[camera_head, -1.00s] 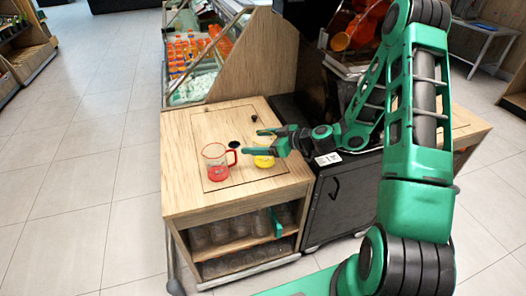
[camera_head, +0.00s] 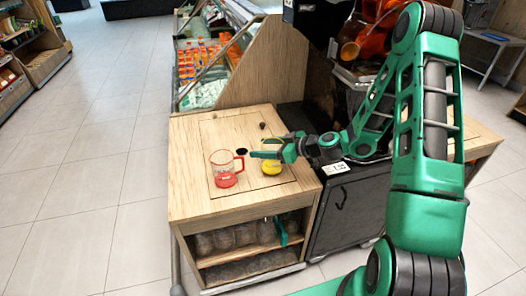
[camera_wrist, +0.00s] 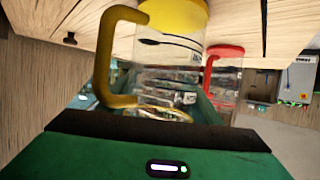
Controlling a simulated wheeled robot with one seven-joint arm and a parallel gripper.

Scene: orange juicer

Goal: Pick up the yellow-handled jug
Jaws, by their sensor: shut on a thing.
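The yellow-handled jug (camera_head: 271,168) is a clear jug with a yellow base, standing on the wooden counter in the head view. It fills the middle of the wrist view, with its yellow base (camera_wrist: 175,14) at the top and its yellow handle (camera_wrist: 104,55) to the left. My gripper (camera_head: 266,150) is shut on this jug, reaching in from the right at its upper part. A clear jug with a red base and handle (camera_head: 224,168) stands just to the left, apart from my gripper.
The wooden counter (camera_head: 197,205) has a dark round hole behind the jugs and a small dark knob (camera_head: 263,126) farther back. Shelves below hold several clear containers (camera_head: 240,236). A wooden panel (camera_head: 268,72) and an orange juicer (camera_head: 367,40) rise behind. Floor is open on the left.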

